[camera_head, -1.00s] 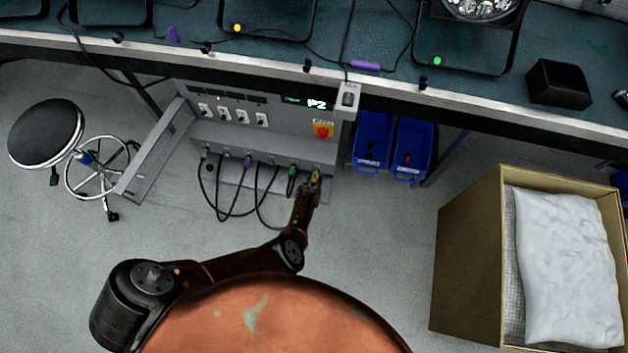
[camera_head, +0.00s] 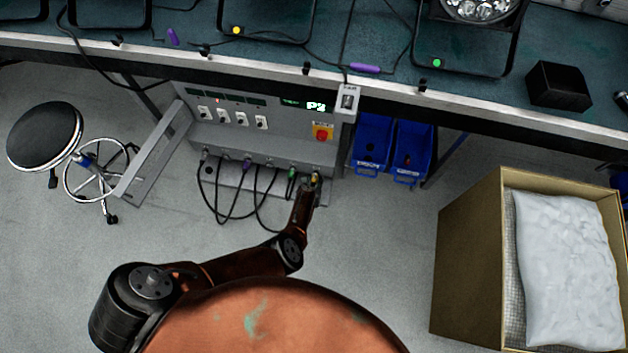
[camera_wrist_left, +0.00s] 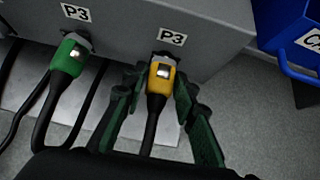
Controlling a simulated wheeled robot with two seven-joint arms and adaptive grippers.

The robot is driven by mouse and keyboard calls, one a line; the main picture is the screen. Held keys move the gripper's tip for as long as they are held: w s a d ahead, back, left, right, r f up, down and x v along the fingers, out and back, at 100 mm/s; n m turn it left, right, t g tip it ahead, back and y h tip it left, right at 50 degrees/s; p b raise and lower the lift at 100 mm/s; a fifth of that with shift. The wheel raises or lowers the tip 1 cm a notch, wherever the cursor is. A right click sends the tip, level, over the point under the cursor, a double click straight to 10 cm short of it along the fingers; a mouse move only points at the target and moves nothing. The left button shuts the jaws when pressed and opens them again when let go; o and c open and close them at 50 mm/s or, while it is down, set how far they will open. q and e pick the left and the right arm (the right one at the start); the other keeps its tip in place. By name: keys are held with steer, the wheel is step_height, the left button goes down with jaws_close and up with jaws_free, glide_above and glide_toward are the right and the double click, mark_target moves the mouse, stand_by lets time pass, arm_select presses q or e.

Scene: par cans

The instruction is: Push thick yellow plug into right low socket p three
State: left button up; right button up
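The thick yellow plug (camera_wrist_left: 161,76) sits at the right low socket under the right P3 label (camera_wrist_left: 171,37) in the left wrist view. Its black cable runs down from it. In the head view the yellow plug (camera_head: 315,178) is small at the right end of the grey panel's low row. My left gripper (camera_wrist_left: 158,92) has one finger on each side of the plug, with gaps showing, so it is open around it. It also shows in the head view (camera_head: 313,186). My right gripper is not in view.
A green plug (camera_wrist_left: 70,56) sits under the left P3 label. Several black cables hang left of it. Blue bins (camera_head: 372,145) stand right of the grey panel (camera_head: 270,152). A stool (camera_head: 45,137) is at left, a cardboard box (camera_head: 468,262) at right.

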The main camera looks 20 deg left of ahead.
arm_select(q)
steer(key=o, duration=0.3)
steer(key=shift+o, duration=0.2)
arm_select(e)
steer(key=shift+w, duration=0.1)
arm_select(q)
steer(key=shift+s, duration=0.1)
